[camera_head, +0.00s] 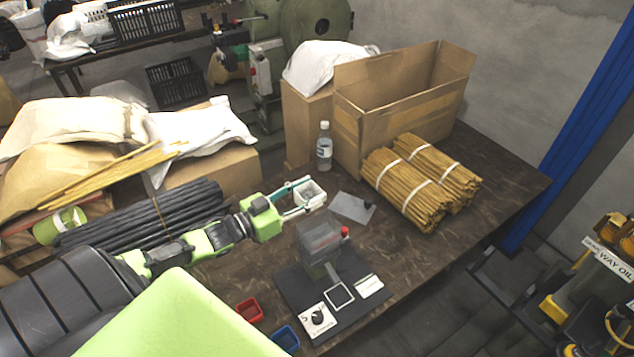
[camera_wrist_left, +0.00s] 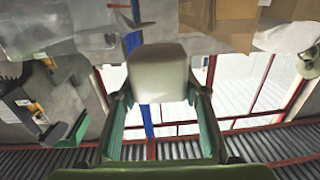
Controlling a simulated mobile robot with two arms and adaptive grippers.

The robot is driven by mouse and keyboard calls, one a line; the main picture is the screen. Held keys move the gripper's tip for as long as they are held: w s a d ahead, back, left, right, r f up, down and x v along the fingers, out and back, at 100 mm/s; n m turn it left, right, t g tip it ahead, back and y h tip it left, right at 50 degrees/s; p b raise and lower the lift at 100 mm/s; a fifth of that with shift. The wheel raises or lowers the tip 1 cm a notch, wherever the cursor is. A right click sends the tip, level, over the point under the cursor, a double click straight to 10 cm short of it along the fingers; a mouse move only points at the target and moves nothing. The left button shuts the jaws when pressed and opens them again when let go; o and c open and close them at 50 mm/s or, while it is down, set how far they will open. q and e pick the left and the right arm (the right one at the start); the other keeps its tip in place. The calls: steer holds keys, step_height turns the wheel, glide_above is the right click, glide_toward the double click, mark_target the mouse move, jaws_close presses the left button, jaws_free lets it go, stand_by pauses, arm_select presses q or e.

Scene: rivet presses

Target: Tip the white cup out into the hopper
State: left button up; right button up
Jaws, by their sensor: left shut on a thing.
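The white cup (camera_head: 309,189) is held above the table in the jaws of my left gripper (camera_head: 312,194). It looks about upright, with its open top facing the head camera; its contents are not clear. In the left wrist view the cup (camera_wrist_left: 158,72) sits between the two fingers of the left gripper (camera_wrist_left: 158,92). The hopper (camera_head: 321,236), a see-through grey box, stands on the press base, below and slightly right of the cup in the head view. Cup and hopper are apart. My right gripper is out of view.
A grey plate (camera_head: 352,207) lies right of the cup, and a water bottle (camera_head: 324,147) stands behind. Rod bundles (camera_head: 408,188) and an open carton (camera_head: 370,125) are at the back right. Small red (camera_head: 249,310) and blue (camera_head: 285,338) bins sit by the press base (camera_head: 300,288).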

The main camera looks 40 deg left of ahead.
mark_target(312, 210)
arm_select(q)
steer(key=shift+s+d+f+b, duration=0.7)
steer(key=shift+s+d+f, duration=0.05)
steer(key=shift+s+f, duration=0.2)
steer(key=shift+d+f, duration=0.1)
steer(key=shift+d, duration=0.1)
steer(key=m, duration=0.3)
steer(key=shift+w+d+r+m+b, duration=0.15)
steer(key=shift+r+m+b, duration=0.1)
steer(key=shift+m+b, duration=0.15)
steer(key=r+m, duration=0.1)
steer(key=m, duration=0.3)
steer(key=d+m, duration=0.1)
steer(key=m, duration=0.4)
steer(key=s+d+r+m+h+b, duration=0.1)
steer(key=m, duration=0.3)
steer(key=shift+s+d+r+m, duration=0.1)
steer(key=shift+d+r+m, duration=0.1)
steer(key=shift+r+m, duration=0.1)
